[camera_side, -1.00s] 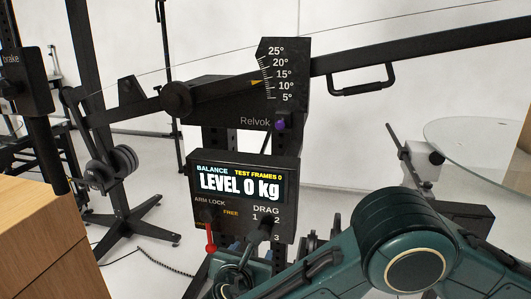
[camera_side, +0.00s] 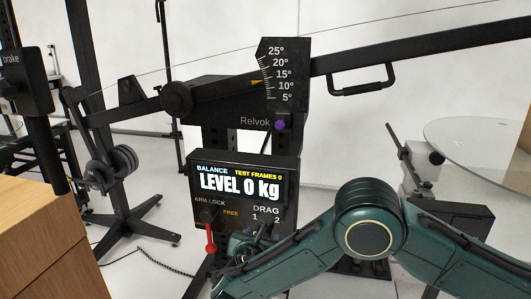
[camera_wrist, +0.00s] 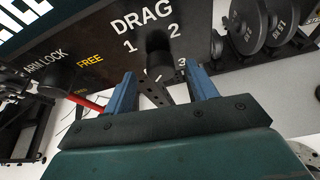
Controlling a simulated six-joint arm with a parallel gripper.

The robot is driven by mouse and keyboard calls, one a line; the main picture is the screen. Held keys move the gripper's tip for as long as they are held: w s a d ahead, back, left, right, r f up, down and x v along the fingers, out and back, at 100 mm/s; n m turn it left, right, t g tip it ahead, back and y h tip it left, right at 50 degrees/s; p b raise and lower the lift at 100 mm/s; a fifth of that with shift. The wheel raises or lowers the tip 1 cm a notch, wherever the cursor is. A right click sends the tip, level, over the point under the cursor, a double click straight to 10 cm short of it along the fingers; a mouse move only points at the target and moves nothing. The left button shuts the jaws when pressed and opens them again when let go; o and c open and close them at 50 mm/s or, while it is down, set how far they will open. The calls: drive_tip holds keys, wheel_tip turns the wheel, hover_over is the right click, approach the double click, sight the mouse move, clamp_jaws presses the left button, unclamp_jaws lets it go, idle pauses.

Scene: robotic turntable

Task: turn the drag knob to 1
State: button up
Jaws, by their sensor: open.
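The drag knob (camera_wrist: 159,42) is a dark cylinder on the black panel, below the word DRAG, with 1 to its left, 2 above right and 3 lower right. I cannot tell which number it points to. My gripper (camera_wrist: 162,74) is open, its two blue fingers spread below the knob in the wrist view, with the knob lying between their lines. I see no finger touching it. In the side view my gripper (camera_side: 252,238) is close in front of the panel's lower right, and the knob and the 3 are largely hidden there.
The display (camera_side: 240,184) above reads LEVEL 0 kg. The arm lock lever with a red handle (camera_side: 210,240) is just left of my gripper, also showing in the wrist view (camera_wrist: 88,103). A wooden box (camera_side: 45,235) stands at the left; weight plates (camera_wrist: 265,25) are at the right.

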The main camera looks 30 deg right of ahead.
drive_tip(key=shift+x, duration=1.45)
drive_tip(key=shift+c, duration=0.5)
drive_tip(key=c, duration=0.9)
